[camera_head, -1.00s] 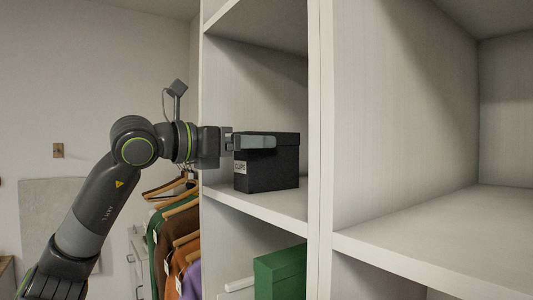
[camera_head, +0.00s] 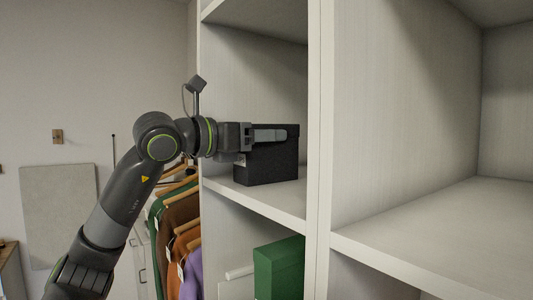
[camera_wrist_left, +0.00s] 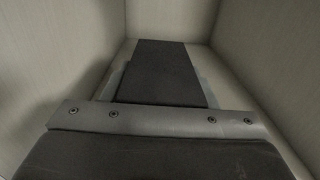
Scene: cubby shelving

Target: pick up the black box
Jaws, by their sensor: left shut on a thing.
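The black box (camera_head: 270,164) sits in a cubby of the white shelving in the head view, upright near the cubby's front. Its label is now mostly hidden behind my gripper. My left gripper (camera_head: 270,135) reaches in from the left and is shut on the upper part of the box, with a finger along its near side. In the left wrist view the box's dark top (camera_wrist_left: 160,72) lies straight ahead, with finger edges showing on both sides. I cannot tell whether the box is clear of the shelf. My right gripper is not in view.
The cubby's shelf board (camera_head: 262,200) runs under the box, and an upright divider (camera_head: 320,150) stands right of it. A green box (camera_head: 279,268) is in the cubby below. Hanging clothes (camera_head: 180,235) are at lower left. The right cubby (camera_head: 440,220) looks empty.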

